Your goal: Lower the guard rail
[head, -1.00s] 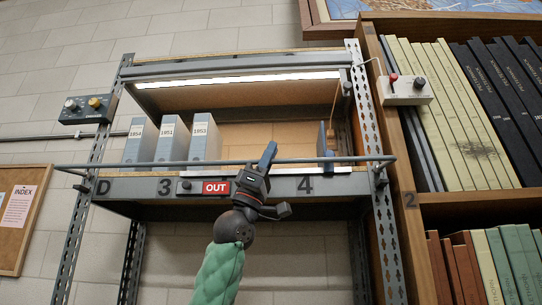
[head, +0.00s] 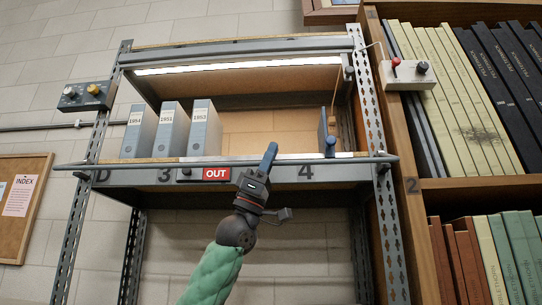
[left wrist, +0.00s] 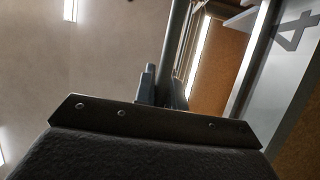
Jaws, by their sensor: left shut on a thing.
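The guard rail (head: 345,160) is a thin grey bar running across the front of the metal shelf unit, with ends bent back at both uprights. It now lies across the upper part of the shelf's front edge (head: 270,174). My left gripper (head: 268,157) is shut on the rail near its middle, right of the red OUT sign (head: 216,174). In the left wrist view the rail (left wrist: 178,45) runs away from the finger (left wrist: 147,85); the grip itself is mostly hidden by the gripper body. My right gripper is not in view.
Several grey-blue binders (head: 168,130) stand on the shelf at left, and a blue piece (head: 327,132) stands at right. Control boxes are on the left post (head: 86,96) and on the bookcase side (head: 408,75). A full bookcase (head: 460,190) borders the right.

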